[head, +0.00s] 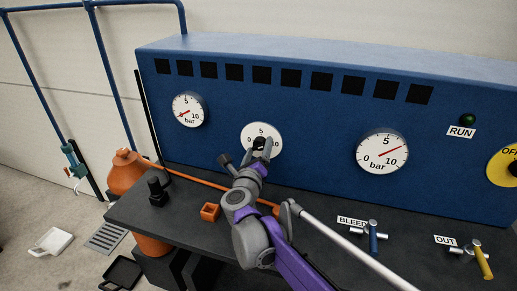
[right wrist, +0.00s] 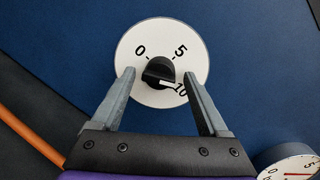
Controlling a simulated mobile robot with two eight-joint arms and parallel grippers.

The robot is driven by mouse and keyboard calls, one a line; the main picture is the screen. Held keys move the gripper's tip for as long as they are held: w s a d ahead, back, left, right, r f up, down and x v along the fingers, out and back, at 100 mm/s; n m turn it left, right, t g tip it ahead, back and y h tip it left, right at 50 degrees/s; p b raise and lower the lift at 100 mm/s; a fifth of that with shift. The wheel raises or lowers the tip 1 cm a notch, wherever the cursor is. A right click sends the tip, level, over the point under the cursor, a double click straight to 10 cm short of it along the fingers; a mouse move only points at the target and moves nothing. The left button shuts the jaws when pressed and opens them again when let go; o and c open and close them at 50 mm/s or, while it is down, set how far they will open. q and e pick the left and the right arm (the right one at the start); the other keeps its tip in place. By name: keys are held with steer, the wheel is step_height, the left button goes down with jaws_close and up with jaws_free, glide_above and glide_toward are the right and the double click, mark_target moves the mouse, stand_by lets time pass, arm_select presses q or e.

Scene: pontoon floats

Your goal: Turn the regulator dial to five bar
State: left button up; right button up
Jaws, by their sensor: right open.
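The regulator dial is a white disc (head: 252,131) marked 0, 5 and 10 on the blue panel, with a black knob in its middle. In the right wrist view the disc (right wrist: 137,42) shows more clearly, and the white mark on the black knob (right wrist: 158,68) points toward the 10. My right gripper (right wrist: 159,75) is open, its fingers on either side of the knob with a visible gap at each side. In the head view the right gripper (head: 263,144) covers the lower part of the dial. My left gripper is not in view.
A left bar gauge (head: 188,109) and a right bar gauge (head: 383,152) flank the dial. A blue-handled BLEED valve (head: 373,238) and yellow-handled OUT valve (head: 482,262) stand on the dark bench to the right. A small orange box (head: 210,212) and an orange hose (head: 200,177) lie near my arm.

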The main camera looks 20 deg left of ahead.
jaws_close()
stand_by(0.4)
steer(key=shift+r+n, duration=0.1)
steer(key=shift+n, duration=0.2)
steer(key=n, duration=0.5)
steer(key=shift+w+r+g+h+b, duration=0.1)
steer(key=shift+g+h+b, duration=0.2)
steer(key=shift+b, duration=0.05)
steer(key=n, duration=0.5)
steer(key=shift+r+n+h, duration=0.15)
steer(key=shift+n+h, duration=0.15)
steer(key=shift+h, duration=0.1)
stand_by(0.4)
